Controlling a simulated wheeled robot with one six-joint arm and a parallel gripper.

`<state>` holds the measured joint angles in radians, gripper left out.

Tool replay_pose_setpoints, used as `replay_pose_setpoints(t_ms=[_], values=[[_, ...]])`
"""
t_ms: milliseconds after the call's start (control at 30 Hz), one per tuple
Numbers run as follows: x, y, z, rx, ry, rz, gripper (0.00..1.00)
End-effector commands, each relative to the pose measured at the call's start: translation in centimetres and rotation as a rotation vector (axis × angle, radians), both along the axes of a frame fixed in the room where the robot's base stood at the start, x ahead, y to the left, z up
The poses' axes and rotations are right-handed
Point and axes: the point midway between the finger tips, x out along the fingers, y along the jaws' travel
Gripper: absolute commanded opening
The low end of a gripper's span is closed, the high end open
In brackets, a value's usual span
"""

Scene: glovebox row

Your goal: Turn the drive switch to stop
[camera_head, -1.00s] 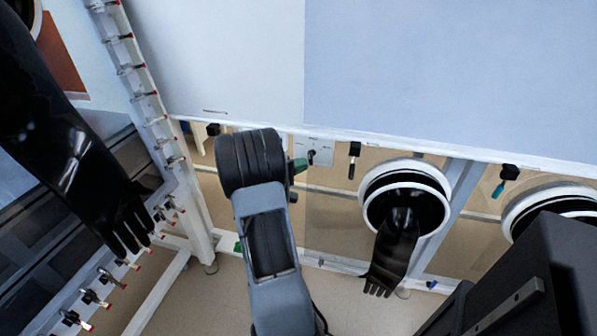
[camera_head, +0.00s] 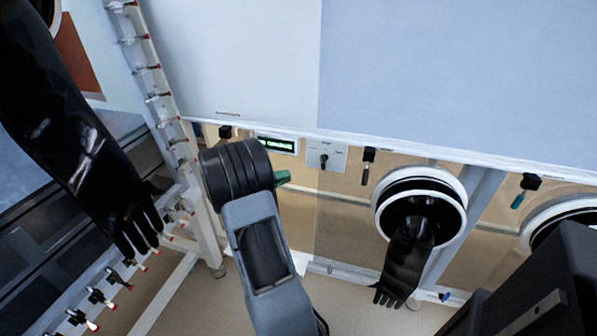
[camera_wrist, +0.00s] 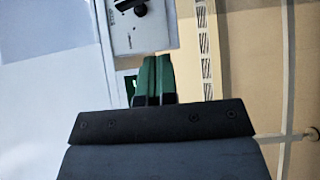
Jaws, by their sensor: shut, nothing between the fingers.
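The drive switch (camera_head: 323,159) is a small dark rotary knob on a light grey plate (camera_head: 338,157) under the large white panel. In the wrist view the knob (camera_wrist: 141,10) shows at the top, on its plate (camera_wrist: 160,36), partly cut off by the frame edge. My gripper (camera_head: 288,177) has green fingers and lies left of and below the plate in the head view. In the wrist view the gripper (camera_wrist: 154,58) has its green fingers together, empty, with tips over the plate's lower edge and apart from the knob. The plate's lettering is too small to read.
A green-lit display (camera_head: 277,144) sits left of the switch plate. A black-handled latch (camera_head: 367,164) hangs right of it. A round glove port (camera_head: 462,205) with a hanging black glove (camera_head: 408,262) is further right. A white post (camera_head: 166,112) with red-tipped valves stands left.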

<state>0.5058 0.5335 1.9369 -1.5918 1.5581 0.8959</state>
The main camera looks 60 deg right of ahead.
Motion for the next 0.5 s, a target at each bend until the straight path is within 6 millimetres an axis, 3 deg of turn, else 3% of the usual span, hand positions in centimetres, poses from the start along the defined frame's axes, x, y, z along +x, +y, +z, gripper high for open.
replay_pose_setpoints(t_ms=[267,500], values=[[1.6,3.0,-0.3,-0.001,0.0,0.0,0.0],[3.2,3.8,1.8,-0.036,0.121,-0.001,0.0]])
